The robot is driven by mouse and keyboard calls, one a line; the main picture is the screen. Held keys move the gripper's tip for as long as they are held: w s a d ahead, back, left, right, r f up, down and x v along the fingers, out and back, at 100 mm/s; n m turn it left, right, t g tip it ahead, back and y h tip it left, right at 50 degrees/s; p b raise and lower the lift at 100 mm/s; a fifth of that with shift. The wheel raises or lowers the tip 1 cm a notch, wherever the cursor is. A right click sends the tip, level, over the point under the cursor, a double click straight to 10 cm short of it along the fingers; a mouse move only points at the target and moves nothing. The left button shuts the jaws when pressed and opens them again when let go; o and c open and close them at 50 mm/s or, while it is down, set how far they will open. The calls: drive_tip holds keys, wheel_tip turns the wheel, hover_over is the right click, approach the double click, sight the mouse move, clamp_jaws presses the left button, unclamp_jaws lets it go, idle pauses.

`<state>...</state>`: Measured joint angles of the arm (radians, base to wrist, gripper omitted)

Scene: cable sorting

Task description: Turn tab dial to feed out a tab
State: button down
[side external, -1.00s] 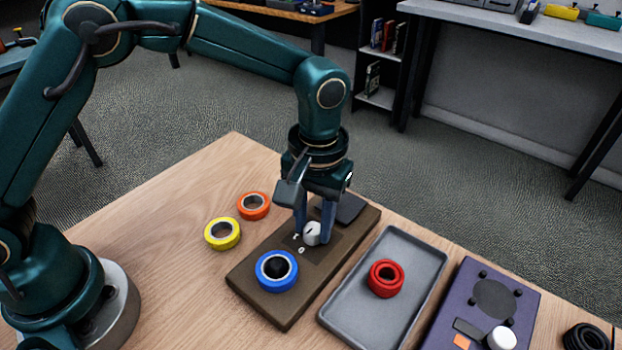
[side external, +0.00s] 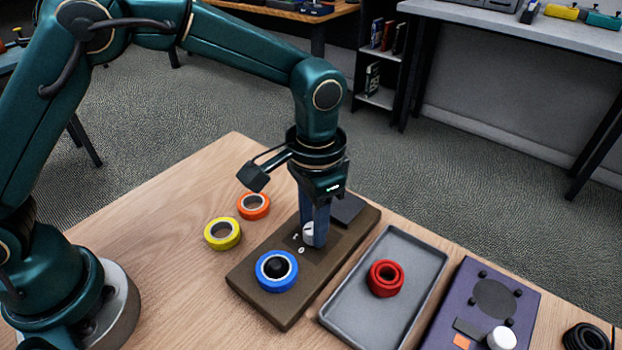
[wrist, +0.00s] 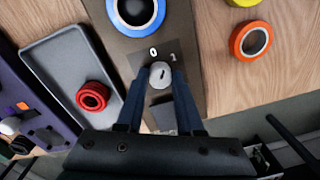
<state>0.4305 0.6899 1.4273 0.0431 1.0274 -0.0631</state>
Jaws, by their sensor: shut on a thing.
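The white dial (side external: 308,232) stands on the brown base (side external: 252,278), next to small white marks "0" and "1". In the wrist view the dial (wrist: 161,80) has a short dark pointer line slanting towards the "1" side. My gripper (side external: 314,241) points straight down over the base. Its two blue fingers are shut on the dial, one on each side, as the wrist view shows (wrist: 161,74). A blue tape roll (side external: 262,281) sits on a black hub at the base's near end. A dark flat block (side external: 348,208) is at the far end. No fed-out tab is clearly visible.
An orange roll (side external: 244,211) and a yellow roll (side external: 213,242) lie left of the base. A grey tray (side external: 350,310) with red rings (side external: 373,287) is on the right. Beyond it is a purple device (side external: 520,285) with a white knob. The table's front left is clear.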

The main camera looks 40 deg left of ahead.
drive_tip(key=m, duration=0.5)
drive_tip(key=shift+r, duration=0.1)
idle(0.4)
drive_tip(key=c, duration=0.5)
unclamp_jaws()
drive_tip(key=shift+c, duration=0.2)
drive_tip(key=shift+s+r, duration=0.1)
drive_tip(key=shift+r, duration=2.45)
